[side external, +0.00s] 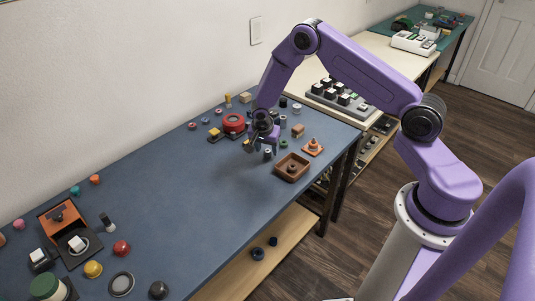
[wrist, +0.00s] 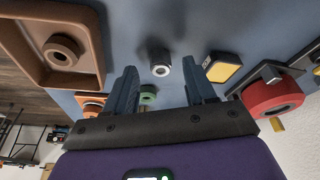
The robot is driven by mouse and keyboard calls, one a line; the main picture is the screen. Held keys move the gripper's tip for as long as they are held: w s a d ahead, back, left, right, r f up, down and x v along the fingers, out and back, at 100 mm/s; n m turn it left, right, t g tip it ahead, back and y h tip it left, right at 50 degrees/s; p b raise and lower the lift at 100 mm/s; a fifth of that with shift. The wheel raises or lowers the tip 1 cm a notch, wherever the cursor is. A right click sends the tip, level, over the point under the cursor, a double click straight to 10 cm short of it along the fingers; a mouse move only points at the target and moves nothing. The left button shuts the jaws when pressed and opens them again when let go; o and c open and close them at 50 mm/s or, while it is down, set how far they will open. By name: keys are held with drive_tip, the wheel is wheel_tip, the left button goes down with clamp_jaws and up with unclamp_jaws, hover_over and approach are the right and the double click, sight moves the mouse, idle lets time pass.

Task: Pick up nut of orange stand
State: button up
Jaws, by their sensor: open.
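The orange stand (side external: 312,152), a small square base, sits near the table's right edge, with a brownish nut (side external: 314,142) on top. Part of an orange thing, likely the same stand, shows in the wrist view (wrist: 92,100) at lower left, beside a finger; its nut is not clear there. My gripper (side external: 256,147) is open and empty above the table, left of the orange stand in the side view. In the wrist view its two fingers (wrist: 160,85) are spread, with a dark cylinder (wrist: 160,66) and a green ring (wrist: 148,93) seen between them.
A brown tray (side external: 279,173) holding a round brown part stands in front of the orange stand. A red round part (side external: 234,123) and a yellow-topped block (side external: 215,133) lie left of my gripper. A keypad (side external: 341,97) is behind. The table's middle is clear.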

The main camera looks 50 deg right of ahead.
drive_tip(key=shift+x, duration=0.9)
clamp_jaws()
drive_tip(key=shift+r, duration=0.15)
